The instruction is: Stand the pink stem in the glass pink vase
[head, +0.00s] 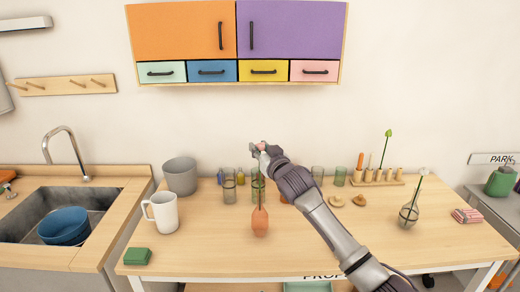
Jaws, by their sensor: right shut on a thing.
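My right gripper (262,151) is shut above the middle of the table, with its arm coming in from the lower right. A small pink bloom (261,146) shows at its fingertips, and a thin stem seems to run down from there towards the vase. The pinkish-orange vase (260,223) stands upright on the table below the gripper, with a narrow neck. I cannot tell whether the stem's lower end is inside the neck or behind it. My left gripper is not in view.
Several glasses (229,186) stand behind the vase. A white mug (162,213), grey bucket (181,176) and green block (137,256) are left. A round glass vase (408,216) with a white-topped stem and a peg rack (377,183) are right. The table's front middle is clear.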

